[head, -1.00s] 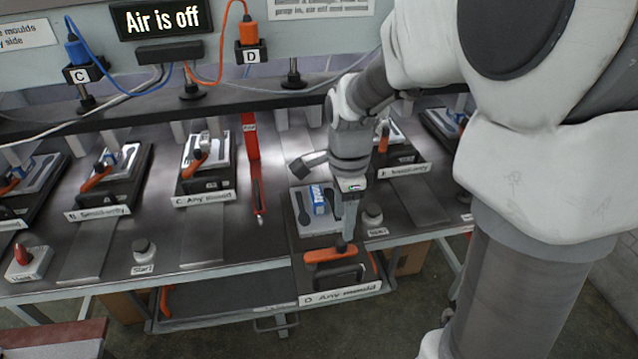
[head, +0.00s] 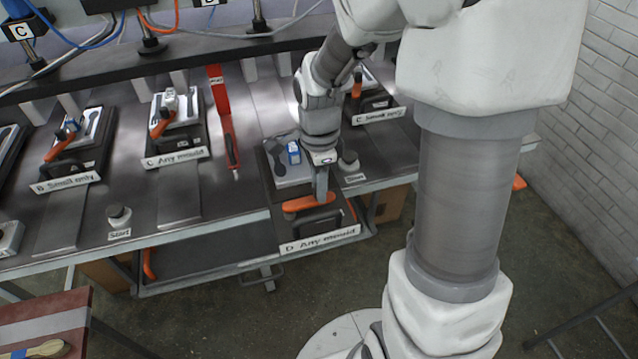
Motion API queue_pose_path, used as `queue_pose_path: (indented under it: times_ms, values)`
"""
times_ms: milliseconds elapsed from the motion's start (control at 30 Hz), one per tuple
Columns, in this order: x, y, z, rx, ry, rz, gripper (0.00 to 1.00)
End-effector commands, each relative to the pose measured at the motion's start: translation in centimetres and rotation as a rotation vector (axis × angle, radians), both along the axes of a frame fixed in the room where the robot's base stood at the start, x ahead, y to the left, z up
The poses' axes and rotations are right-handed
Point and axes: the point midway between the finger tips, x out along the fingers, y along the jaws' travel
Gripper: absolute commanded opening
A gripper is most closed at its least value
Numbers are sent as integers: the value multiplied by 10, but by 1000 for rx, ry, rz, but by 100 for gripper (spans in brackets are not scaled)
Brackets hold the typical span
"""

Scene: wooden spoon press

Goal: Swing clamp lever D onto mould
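The clamp lever D, with an orange handle (head: 309,203), lies low at the front of station D, just behind its "D Any mould" label (head: 320,239). The mould (head: 290,172) is a grey plate with a spoon-shaped hollow and a small blue-and-white block (head: 293,152) on it. It sits behind the lever, and the lever is off it. My gripper (head: 321,197) points down at the right part of the orange handle, touching or very close to it. Its fingers look close together, but their gap is hidden from this angle.
Station C (head: 172,131) and station B (head: 72,150) stand to the left, another station (head: 370,100) behind right. A start button (head: 348,163) is close right of mould D. A lower shelf (head: 200,262) lies below the table edge.

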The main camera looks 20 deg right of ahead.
Motion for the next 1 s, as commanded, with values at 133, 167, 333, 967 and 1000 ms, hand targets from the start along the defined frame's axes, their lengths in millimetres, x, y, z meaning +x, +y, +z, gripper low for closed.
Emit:
queue_pose_path:
  times_ms: [133, 167, 333, 967, 1000]
  values:
    - [0, 0, 0, 0, 0, 0, 0]
    - [0, 0, 0, 0, 0, 0, 0]
    - [0, 0, 0, 0, 0, 0, 0]
    - [0, 0, 0, 0, -1, 0, 0]
    - [0, 0, 0, 0, -1, 0, 0]
